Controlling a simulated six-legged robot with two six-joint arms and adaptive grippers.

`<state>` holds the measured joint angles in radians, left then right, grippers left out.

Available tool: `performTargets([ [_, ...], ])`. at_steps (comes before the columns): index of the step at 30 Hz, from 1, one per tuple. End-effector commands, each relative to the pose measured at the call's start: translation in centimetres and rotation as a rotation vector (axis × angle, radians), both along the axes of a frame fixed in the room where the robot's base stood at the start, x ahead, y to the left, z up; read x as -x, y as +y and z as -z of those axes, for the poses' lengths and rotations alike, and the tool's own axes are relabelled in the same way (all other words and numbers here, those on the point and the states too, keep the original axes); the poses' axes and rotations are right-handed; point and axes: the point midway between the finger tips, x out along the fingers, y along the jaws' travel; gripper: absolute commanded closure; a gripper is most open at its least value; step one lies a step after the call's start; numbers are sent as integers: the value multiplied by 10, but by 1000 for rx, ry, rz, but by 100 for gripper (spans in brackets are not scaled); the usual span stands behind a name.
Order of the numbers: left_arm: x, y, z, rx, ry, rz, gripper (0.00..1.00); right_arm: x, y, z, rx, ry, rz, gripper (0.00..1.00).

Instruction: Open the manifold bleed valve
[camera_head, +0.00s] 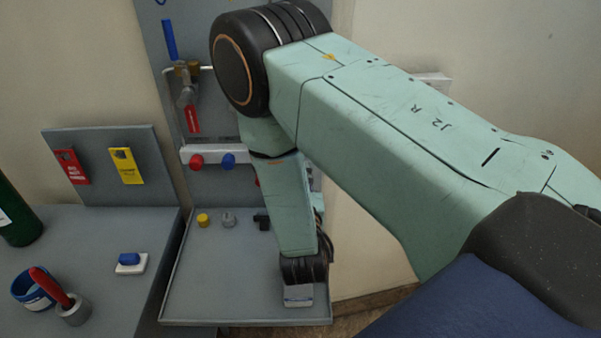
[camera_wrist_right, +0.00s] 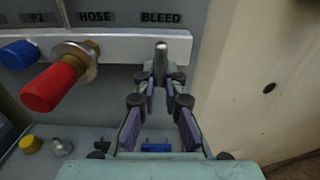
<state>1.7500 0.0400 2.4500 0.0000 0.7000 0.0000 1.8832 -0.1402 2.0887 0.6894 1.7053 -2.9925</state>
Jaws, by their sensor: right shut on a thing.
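The bleed valve (camera_wrist_right: 161,50) shows in the right wrist view as a small pale metal stem on the white manifold (camera_wrist_right: 118,47), below the BLEED label (camera_wrist_right: 161,18). My right gripper (camera_wrist_right: 162,77) is shut on the bleed valve, with its fingertips at the stem; the tips hide part of it. In the head view my right arm hides the manifold's bleed end and the gripper. My left gripper is in neither view.
A red cylinder on a brass fitting (camera_wrist_right: 55,84) and a blue knob (camera_wrist_right: 20,55) sit left of the bleed valve. Yellow (camera_head: 203,220) and grey (camera_head: 228,219) small parts lie on the tray (camera_head: 225,288) below. The left bench holds a blue-white block (camera_head: 130,262).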

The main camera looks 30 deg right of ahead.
Motion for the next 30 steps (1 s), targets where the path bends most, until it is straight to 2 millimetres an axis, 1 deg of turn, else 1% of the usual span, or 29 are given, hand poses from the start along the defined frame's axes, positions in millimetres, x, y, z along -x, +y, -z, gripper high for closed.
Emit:
performTargets([
  [5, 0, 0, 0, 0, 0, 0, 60, -1, 0, -2, 1, -6, 1, 100],
  [6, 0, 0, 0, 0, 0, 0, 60, -1, 0, -2, 1, -6, 1, 90],
  [14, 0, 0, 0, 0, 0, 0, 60, 0, 0, -1, 0, -4, 1, 68],
  [30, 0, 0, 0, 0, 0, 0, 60, 0, 0, 0, -15, -9, 0, 67],
])
